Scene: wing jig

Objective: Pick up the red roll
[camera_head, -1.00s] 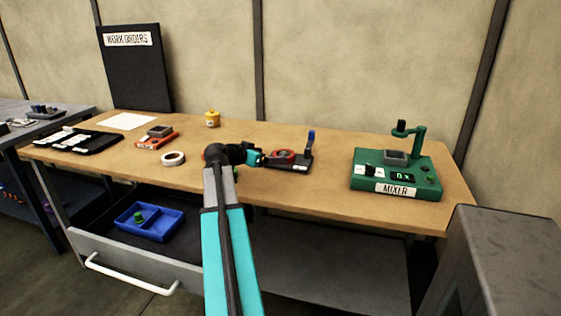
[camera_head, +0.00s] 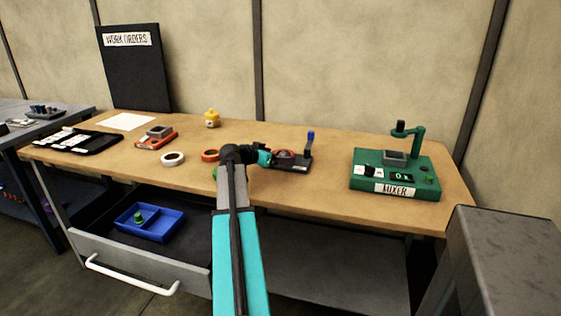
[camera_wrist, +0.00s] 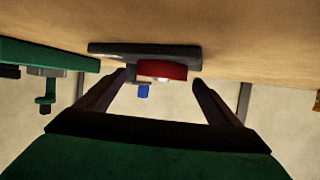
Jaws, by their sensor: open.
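The red roll (camera_head: 285,153) sits on a black holder (camera_head: 300,166) with a blue-topped post, on the workbench. My gripper (camera_head: 270,158) is just left of the roll in the head view and partly covers it. In the wrist view, which looks upside down, the red roll (camera_wrist: 162,69) shows between and beyond the tips of my open gripper (camera_wrist: 162,78). The jaws are empty. I cannot tell whether a finger touches the roll.
An orange roll (camera_head: 210,155) and a white roll (camera_head: 173,159) lie to the left. The green mixer (camera_head: 415,178) stands to the right. A yellow pot (camera_head: 212,118) is at the back. An open drawer (camera_head: 110,262) holds a blue tray (camera_head: 172,229).

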